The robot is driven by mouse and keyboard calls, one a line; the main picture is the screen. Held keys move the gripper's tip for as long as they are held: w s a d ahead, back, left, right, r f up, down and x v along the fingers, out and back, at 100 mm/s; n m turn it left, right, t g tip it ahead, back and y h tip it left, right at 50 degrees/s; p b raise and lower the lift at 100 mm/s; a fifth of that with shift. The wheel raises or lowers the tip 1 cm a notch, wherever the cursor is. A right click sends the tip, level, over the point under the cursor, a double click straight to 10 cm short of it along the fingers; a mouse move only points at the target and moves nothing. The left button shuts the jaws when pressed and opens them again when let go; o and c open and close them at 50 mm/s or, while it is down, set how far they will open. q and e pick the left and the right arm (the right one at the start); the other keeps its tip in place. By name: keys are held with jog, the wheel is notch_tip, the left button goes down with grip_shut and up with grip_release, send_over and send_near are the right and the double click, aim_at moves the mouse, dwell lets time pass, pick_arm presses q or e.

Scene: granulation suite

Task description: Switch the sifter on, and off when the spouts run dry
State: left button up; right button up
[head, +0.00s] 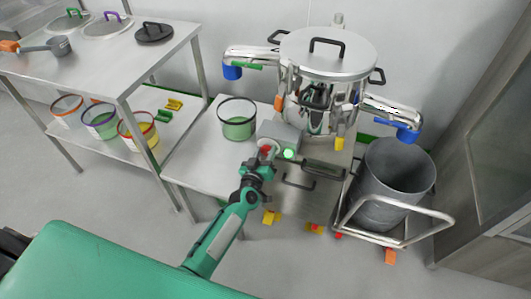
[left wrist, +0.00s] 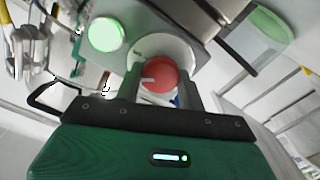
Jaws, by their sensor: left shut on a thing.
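The sifter (head: 320,52) stands on a steel table, with its lid closed. Its left spout (head: 250,54) ends in a blue sleeve above a clear bucket (head: 238,122) with green contents. Its right spout (head: 388,106) ends in a blue sleeve over a grey drum (head: 395,185). I cannot make out any flow at either spout. The grey control box (head: 282,136) carries a red switch knob (left wrist: 158,76) and a lit green lamp (left wrist: 104,34). My left gripper (head: 264,156) is shut on the red knob; its fingers sit either side of it. My right gripper is not in view.
The drum sits on a wheeled cart (head: 400,240) at the right, near a cabinet (head: 490,150). A steel bench (head: 110,68) at the left holds lids and a scoop (head: 58,46), with several small buckets on its lower shelf (head: 172,135).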

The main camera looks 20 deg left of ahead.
pick_arm(q)
jog(key=shift+n, duration=0.5)
jog(key=n, duration=0.2)
jog(key=shift+n, duration=0.3)
jog(key=n+b, duration=0.1)
jog(key=n, duration=0.2)
jog(key=shift+a+f+n, duration=0.1)
jog(key=shift+n, duration=0.2)
jog(key=n, duration=0.3)
jog(key=shift+b, duration=0.35)
jog(key=shift+n, duration=0.6)
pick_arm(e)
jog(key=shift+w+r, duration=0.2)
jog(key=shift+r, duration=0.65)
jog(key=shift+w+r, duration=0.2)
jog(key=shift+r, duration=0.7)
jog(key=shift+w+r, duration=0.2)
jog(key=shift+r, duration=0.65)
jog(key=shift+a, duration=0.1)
pick_arm(q)
jog(key=o, duration=1)
jog(key=shift+c, duration=0.2)
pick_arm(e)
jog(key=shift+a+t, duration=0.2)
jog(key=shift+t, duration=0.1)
